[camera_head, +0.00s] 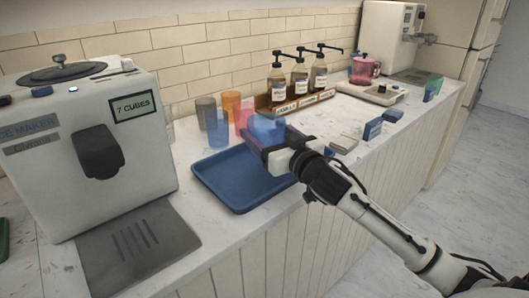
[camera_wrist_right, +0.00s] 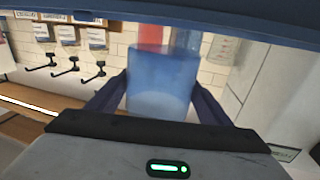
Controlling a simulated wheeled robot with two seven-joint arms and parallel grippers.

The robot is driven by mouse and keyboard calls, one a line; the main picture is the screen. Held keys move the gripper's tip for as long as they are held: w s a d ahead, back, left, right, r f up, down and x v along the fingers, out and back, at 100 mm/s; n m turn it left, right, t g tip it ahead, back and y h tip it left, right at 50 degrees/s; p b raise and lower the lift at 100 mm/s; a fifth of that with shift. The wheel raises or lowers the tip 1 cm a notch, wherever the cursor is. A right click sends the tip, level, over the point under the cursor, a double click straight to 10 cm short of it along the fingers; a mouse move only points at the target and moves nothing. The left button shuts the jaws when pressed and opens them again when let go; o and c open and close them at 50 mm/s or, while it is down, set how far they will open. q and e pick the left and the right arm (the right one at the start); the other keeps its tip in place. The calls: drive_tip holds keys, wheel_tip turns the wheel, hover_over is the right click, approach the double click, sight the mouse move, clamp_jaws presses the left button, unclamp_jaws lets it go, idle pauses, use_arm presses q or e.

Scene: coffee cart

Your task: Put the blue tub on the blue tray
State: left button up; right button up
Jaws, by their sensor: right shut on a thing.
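The translucent blue tub (camera_head: 267,127) is between the fingers of my right gripper (camera_head: 262,143), which is shut on it. In the right wrist view the tub (camera_wrist_right: 162,80) shows between the two dark blue fingers (camera_wrist_right: 162,98). The blue tray (camera_head: 226,191) lies on the counter in front of the coloured cups. The gripper and tub are over or just behind its back right part; the gap between tub and tray cannot be told. The tray's blue edge (camera_wrist_right: 220,27) seems to cross the top of the right wrist view. My left gripper is not in view.
A grey cup (camera_head: 206,110), a blue cup (camera_head: 217,128) and an orange cup (camera_head: 231,103) stand behind the tray. The ice maker (camera_head: 75,150) stands left of it. Syrup pumps (camera_head: 299,80) stand behind right. Small boxes (camera_head: 373,128) lie right. The tray's visible surface is bare.

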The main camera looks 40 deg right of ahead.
drive_tip(key=shift+f+b, duration=0.4)
drive_tip(key=shift+f, duration=2.05)
drive_tip(key=o, duration=1)
drive_tip(key=shift+f, duration=0.25)
drive_tip(key=shift+c, duration=0.2)
drive_tip(key=o, duration=0.4)
drive_tip(key=shift+r, duration=0.15)
drive_tip(key=s, duration=0.4)
drive_tip(key=s+a, duration=0.1)
drive_tip(key=s, duration=0.7)
drive_tip(key=shift+a, duration=0.25)
